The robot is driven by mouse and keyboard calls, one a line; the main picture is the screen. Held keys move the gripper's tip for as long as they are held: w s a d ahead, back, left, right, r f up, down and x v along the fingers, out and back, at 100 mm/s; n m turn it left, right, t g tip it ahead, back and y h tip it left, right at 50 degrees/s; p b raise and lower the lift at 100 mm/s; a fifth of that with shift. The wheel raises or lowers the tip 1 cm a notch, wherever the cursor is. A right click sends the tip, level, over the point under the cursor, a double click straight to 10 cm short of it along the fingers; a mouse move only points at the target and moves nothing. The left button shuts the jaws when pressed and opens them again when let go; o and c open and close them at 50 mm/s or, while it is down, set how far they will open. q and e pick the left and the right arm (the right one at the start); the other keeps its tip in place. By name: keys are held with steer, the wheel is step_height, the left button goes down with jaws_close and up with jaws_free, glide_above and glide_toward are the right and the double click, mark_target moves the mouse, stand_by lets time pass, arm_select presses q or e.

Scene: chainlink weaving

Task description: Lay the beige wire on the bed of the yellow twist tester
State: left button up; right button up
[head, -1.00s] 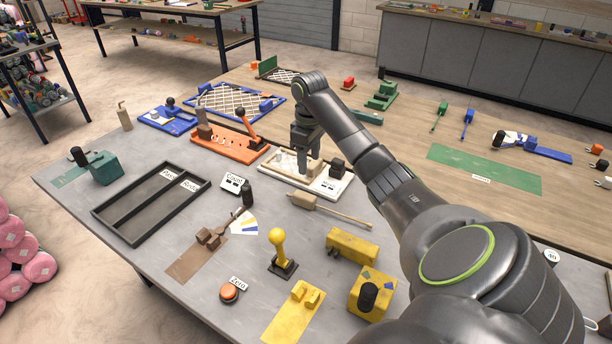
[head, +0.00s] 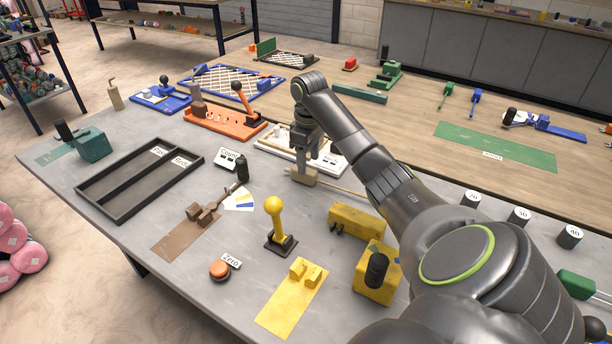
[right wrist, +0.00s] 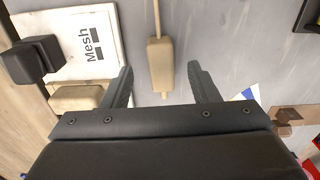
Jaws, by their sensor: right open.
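A beige piece with a thick handle-like end (head: 303,178) and a thin rod lies on the grey table, and is the only wire-like beige thing I make out. My right gripper (head: 304,168) is above its thick end, pointing down. In the right wrist view the thick beige end (right wrist: 160,66) lies between the open fingers (right wrist: 160,80), with gaps on both sides. Yellow parts stand nearer: a plate with two raised blocks (head: 285,308), a ball-topped lever (head: 275,215), a long block (head: 358,222) and a box with a black knob (head: 372,289). Which is the twist tester I cannot tell. My left gripper is not in view.
The white Mesh board (right wrist: 95,45) with a black knob sits close beside my right gripper. A black divided tray (head: 125,207), a brown plate (head: 178,240) and an orange button (head: 219,270) lie to the left. Bare grey table separates the beige piece from the yellow parts.

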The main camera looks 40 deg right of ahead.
mark_target(310, 177)
steer(key=shift+w+a+f, duration=0.15)
steer(key=shift+w+f, duration=0.05)
steer(key=shift+f, duration=0.7)
step_height(310, 177, down, 3)
steer(key=shift+w+f, duration=0.1)
steer(key=c, duration=1.1)
